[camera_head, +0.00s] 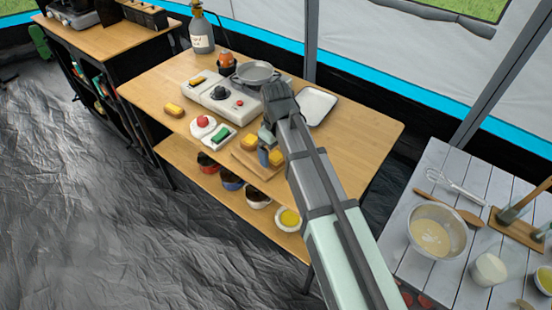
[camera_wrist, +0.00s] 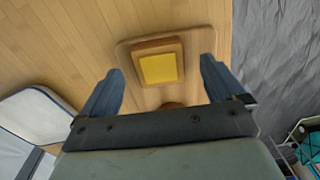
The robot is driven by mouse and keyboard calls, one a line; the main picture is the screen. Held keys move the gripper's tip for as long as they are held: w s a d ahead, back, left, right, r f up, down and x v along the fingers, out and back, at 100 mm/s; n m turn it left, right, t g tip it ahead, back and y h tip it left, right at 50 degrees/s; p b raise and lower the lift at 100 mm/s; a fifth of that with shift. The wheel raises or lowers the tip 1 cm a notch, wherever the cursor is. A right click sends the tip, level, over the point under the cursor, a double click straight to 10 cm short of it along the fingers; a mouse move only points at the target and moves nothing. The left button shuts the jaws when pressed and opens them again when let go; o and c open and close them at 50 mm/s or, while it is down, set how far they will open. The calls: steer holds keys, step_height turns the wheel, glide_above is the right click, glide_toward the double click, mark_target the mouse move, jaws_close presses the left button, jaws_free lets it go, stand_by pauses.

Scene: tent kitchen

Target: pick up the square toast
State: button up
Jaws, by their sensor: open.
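A square toast (camera_wrist: 158,68) with a yellow top and brown sides lies on a wooden board (camera_wrist: 126,56) in the wrist view. In the head view the square toast (camera_head: 249,142) is at the board's (camera_head: 245,162) left part. A second yellow-topped piece (camera_head: 277,157) is to its right, and in the wrist view only a brown edge (camera_wrist: 172,104) of a piece shows above the gripper body. My gripper (camera_head: 265,146) is open and empty above the board. In the wrist view its blue fingers (camera_wrist: 161,70) stand on either side of the square toast, apart from it.
A white tray (camera_head: 317,107) lies behind my gripper. A white stove (camera_head: 220,97) and a pan (camera_head: 257,73) stand further back left. A plate with a red item (camera_head: 203,122) and a green item (camera_head: 221,133) are left of the board. Several bowls (camera_head: 257,197) sit on the shelf below.

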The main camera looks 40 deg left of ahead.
steer(key=shift+f, duration=0.9)
steer(key=c, duration=1.1)
steer(key=shift+c, duration=0.2)
